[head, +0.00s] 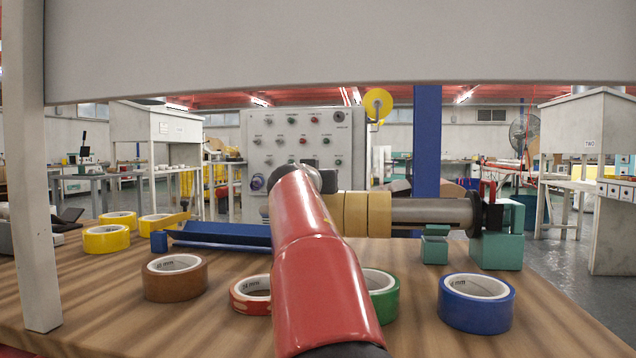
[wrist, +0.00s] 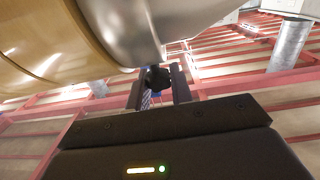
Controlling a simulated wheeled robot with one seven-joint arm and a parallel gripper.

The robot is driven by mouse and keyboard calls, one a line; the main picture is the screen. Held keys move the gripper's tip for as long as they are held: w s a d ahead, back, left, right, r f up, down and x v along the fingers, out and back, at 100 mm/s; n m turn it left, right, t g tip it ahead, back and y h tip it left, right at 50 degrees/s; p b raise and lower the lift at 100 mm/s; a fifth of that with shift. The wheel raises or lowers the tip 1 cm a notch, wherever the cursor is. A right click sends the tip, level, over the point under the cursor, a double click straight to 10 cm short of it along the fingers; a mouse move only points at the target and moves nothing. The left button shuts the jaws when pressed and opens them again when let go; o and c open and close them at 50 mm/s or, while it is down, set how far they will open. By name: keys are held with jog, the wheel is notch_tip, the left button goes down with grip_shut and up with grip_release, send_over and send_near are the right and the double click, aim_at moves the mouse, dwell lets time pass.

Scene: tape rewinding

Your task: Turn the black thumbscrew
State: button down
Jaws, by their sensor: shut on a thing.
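The black thumbscrew (wrist: 157,78) is a small dark knob in the wrist view, just beside the bright grey metal end (wrist: 165,18) of the roller. My gripper (wrist: 158,85) has its two dark fingers on either side of the knob and is shut on it. In the head view my red arm hides the thumbscrew and my fingers. The roller's grey shaft (head: 430,211) lies level behind my arm, with yellow-tan tape rolls (head: 366,214) on it.
A wooden table (head: 225,330) carries brown (head: 175,286), red, green and blue tape rolls (head: 476,318) at the front, with yellow rolls at the left. A control panel (head: 278,150) and blue post (head: 427,145) stand behind. Teal blocks (head: 497,251) sit at the right.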

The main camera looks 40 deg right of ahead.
dwell(0.4)
jog(key=c, duration=1.2)
grip_release()
jog(key=b+v, duration=0.3)
jog(key=v, duration=0.4)
jog(key=shift+s+a, duration=0.25)
jog(key=shift+a, duration=0.05)
